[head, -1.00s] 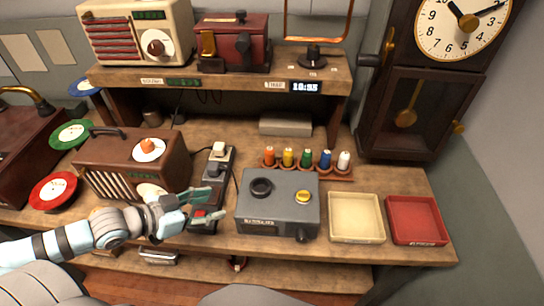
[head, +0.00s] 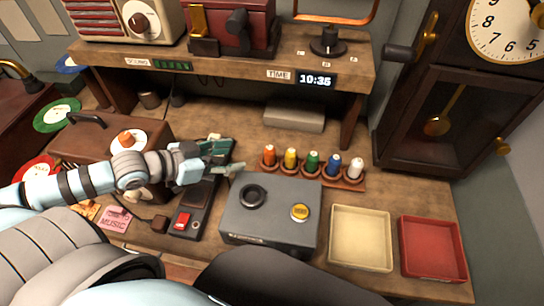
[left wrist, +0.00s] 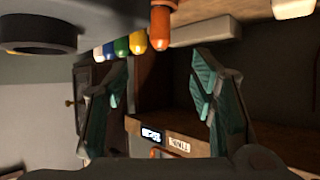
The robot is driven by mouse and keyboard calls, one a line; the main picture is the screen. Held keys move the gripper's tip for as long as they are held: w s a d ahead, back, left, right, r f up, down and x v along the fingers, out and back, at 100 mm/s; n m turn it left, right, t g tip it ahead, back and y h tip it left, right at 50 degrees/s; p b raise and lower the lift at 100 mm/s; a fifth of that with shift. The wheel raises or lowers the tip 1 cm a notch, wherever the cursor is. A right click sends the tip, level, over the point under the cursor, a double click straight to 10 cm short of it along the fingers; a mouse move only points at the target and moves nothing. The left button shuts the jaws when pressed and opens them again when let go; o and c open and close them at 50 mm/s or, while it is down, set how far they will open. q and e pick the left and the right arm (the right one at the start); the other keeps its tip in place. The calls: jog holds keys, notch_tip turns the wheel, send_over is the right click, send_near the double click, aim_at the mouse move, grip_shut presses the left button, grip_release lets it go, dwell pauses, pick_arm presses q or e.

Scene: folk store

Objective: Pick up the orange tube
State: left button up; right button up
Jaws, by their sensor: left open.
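The orange tube (head: 269,154) stands upright at the left end of a row of coloured tubes in a wooden rack (head: 316,178). Yellow (head: 290,158), green (head: 312,161), blue (head: 333,165) and white (head: 355,168) tubes stand to its right. My left gripper (head: 233,158) is open and empty, to the left of the orange tube and apart from it. In the left wrist view the orange tube (left wrist: 161,27) shows at the top, above and between the open fingers (left wrist: 158,95). My right gripper is not in view.
A grey box (head: 268,213) with a black ring and yellow button stands in front of the rack. A cream tray (head: 333,238) and a red tray (head: 404,250) lie to the right. A shelf (head: 225,58) overhangs behind; a power strip (head: 203,190) lies left.

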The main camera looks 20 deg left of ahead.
aim_at(265, 153)
pick_arm(q)
jog(key=b+x, duration=0.4)
jog(key=x, duration=0.3)
jog(key=shift+w+d+f, duration=0.1)
jog(key=shift+w+f, duration=0.15)
jog(key=shift+w, duration=0.05)
jog(key=shift+w+d+f, duration=0.15)
jog(key=shift+w+d, duration=0.05)
jog(key=x, duration=0.3)
jog(key=shift+w+d+f+b, duration=0.2)
jog(key=shift+w+f+b, duration=0.05)
jog(key=shift+b, duration=0.1)
jog(key=shift+w+d+f, duration=0.1)
jog(key=shift+w+f, duration=0.05)
jog(key=shift+w, duration=0.15)
jog(key=shift+s, duration=0.1)
jog(key=c, duration=1)
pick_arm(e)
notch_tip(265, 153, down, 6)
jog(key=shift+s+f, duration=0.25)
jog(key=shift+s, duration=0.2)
